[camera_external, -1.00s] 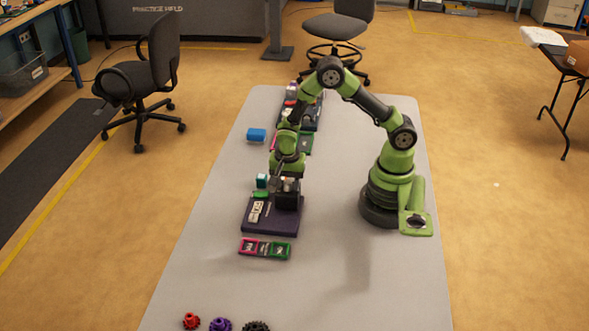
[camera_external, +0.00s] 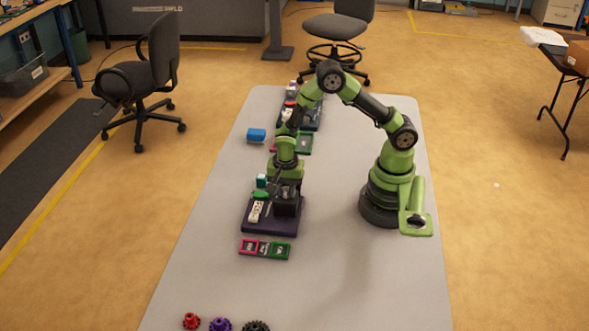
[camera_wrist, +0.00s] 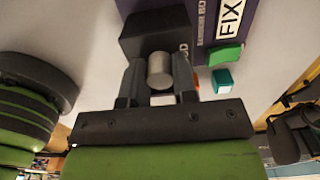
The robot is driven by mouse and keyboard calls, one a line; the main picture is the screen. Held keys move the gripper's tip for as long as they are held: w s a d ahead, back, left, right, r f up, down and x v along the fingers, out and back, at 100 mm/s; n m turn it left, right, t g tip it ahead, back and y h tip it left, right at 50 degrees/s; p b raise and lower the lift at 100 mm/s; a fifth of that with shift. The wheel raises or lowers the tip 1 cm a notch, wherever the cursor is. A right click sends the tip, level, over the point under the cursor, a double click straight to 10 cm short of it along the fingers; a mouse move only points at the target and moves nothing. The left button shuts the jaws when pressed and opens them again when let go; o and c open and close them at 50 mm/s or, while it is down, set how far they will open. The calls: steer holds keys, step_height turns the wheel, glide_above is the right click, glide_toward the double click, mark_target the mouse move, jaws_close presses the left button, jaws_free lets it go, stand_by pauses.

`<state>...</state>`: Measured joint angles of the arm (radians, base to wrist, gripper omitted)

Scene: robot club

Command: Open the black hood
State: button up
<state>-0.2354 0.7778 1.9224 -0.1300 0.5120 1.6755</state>
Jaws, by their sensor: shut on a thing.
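The black hood (camera_external: 286,208) is a dark box on the right part of a dark purple board (camera_external: 264,230) on the table. In the wrist view the hood (camera_wrist: 155,28) is at the top, just beyond my fingertips. My gripper (camera_external: 288,190) is low at the back of the hood. In the wrist view my gripper (camera_wrist: 160,72) has its two fingers on either side of a silver cylindrical handle (camera_wrist: 159,71) and is shut on it. The handle looks joined to the hood, but the joint is partly hidden. What lies under the hood is hidden.
A pink, dark and green tray (camera_external: 264,249) is in front. The table's right side is clear near my base.

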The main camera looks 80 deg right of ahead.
steer(key=shift+a, duration=1.95)
steer(key=o, duration=0.5)
step_height(320, 180, up, 6)
